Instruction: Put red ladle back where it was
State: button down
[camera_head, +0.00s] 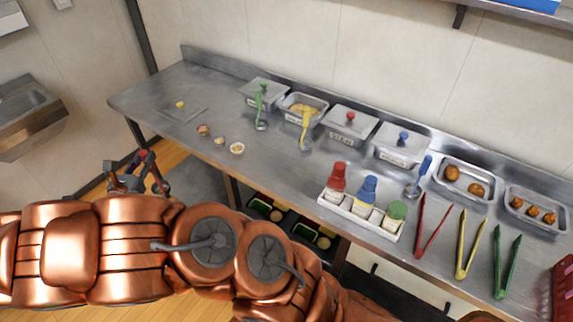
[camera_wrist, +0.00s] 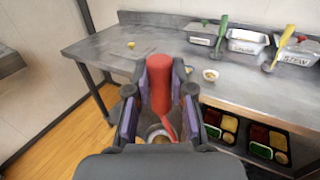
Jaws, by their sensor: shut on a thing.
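My gripper (camera_wrist: 158,108) is shut on the red ladle (camera_wrist: 158,75), whose thick handle stands between the fingers. Its bowl (camera_wrist: 157,136) shows low between the fingers, partly hidden by the gripper. In the head view my gripper (camera_head: 138,176) is in front of the counter's left part, with only a bit of red (camera_head: 143,153) showing at it. The green ladle (camera_head: 260,112), yellow ladle (camera_head: 305,130) and blue ladle (camera_head: 420,175) are on the counter. A lidded steel container with a red knob (camera_head: 346,129) stands between the yellow and blue ladles.
The steel counter (camera_head: 148,92) has small bowls (camera_head: 237,148) and a flat board (camera_head: 182,113) at left. A bottle rack (camera_head: 344,209), then red tongs (camera_head: 431,228), yellow tongs (camera_head: 470,245) and green tongs (camera_head: 506,263) lie at right. Bento trays (camera_head: 313,235) sit below the counter.

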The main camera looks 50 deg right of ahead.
jog(key=s+d+m+g+h+b, duration=0.1)
jog(key=s+d+m+g+b, duration=0.25)
jog(key=d, duration=0.75)
jog(key=s+d+r+m+g+h+b, duration=0.1)
jog(key=s+d+m+g+b, duration=0.3)
jog(key=d, duration=0.7)
jog(key=s+d+m+g+h+b, duration=0.1)
jog(key=s+d+g+b, duration=0.3)
jog(key=d, duration=0.7)
jog(key=s+d+r+m+g+y+b, duration=0.1)
jog(key=s+d+m+g+y+b, duration=0.25)
jog(key=s+d, duration=0.75)
jog(key=s+d+r+m+g+y+b, duration=0.1)
jog(key=s+d+m+g+b, duration=0.2)
jog(key=s+d+g+b, duration=0.7)
jog(key=s+a+f+t+p, duration=0.1)
jog(key=s+f+t+p, duration=0.2)
jog(key=f, duration=0.6)
jog(key=shift+s+a+f+p, duration=0.2)
jog(key=shift+s+a+p, duration=0.1)
jog(key=shift+p, duration=0.95)
jog(key=shift+h, duration=0.25)
jog(key=c, duration=1)
grip_release()
jog(key=shift+f, duration=0.1)
